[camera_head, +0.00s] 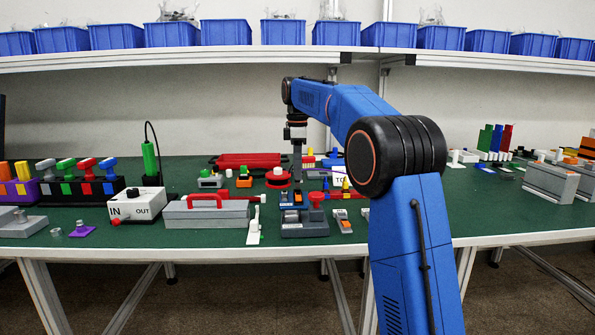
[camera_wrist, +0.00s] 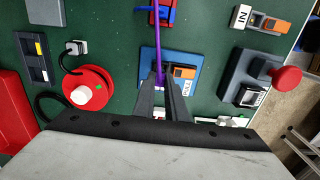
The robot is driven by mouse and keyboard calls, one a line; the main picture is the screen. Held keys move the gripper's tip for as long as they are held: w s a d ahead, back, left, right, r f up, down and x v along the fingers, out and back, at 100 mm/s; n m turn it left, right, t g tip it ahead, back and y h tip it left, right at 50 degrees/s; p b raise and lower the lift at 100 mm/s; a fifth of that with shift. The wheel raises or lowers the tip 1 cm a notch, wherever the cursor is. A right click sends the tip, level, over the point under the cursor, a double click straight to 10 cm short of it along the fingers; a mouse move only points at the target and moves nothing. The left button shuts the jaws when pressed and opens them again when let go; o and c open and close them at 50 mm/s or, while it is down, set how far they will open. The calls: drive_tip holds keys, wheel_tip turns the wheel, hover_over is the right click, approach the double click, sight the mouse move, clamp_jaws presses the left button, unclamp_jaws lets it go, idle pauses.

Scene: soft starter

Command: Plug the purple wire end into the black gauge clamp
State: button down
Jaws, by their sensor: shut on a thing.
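A purple wire (camera_wrist: 157,35) runs from the top of the wrist view down to my gripper (camera_wrist: 160,82). My gripper is shut on the purple wire's end, which is partly hidden between the fingers. It is over a blue plate (camera_wrist: 147,57) with an orange block. In the head view my gripper (camera_head: 298,183) points down among the parts at mid-table. A dark grey-black device with a red knob (camera_wrist: 250,75) and a white-labelled face stands to the right in the wrist view; I cannot tell for sure if it is the black gauge clamp.
A red disc (camera_wrist: 88,90) with a black cord lies left of my gripper. A grey-and-orange part (camera_wrist: 262,22) lies at the upper right. On the green table (camera_head: 350,238), a grey box with a red handle (camera_head: 206,212) stands left of the arm.

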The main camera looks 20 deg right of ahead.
drive_tip(key=shift+f, duration=0.7)
idle(1.2)
drive_tip(key=shift+r, duration=0.45)
drive_tip(key=shift+f, duration=1)
idle(1.3)
drive_tip(key=c, duration=1.7)
unclamp_jaws()
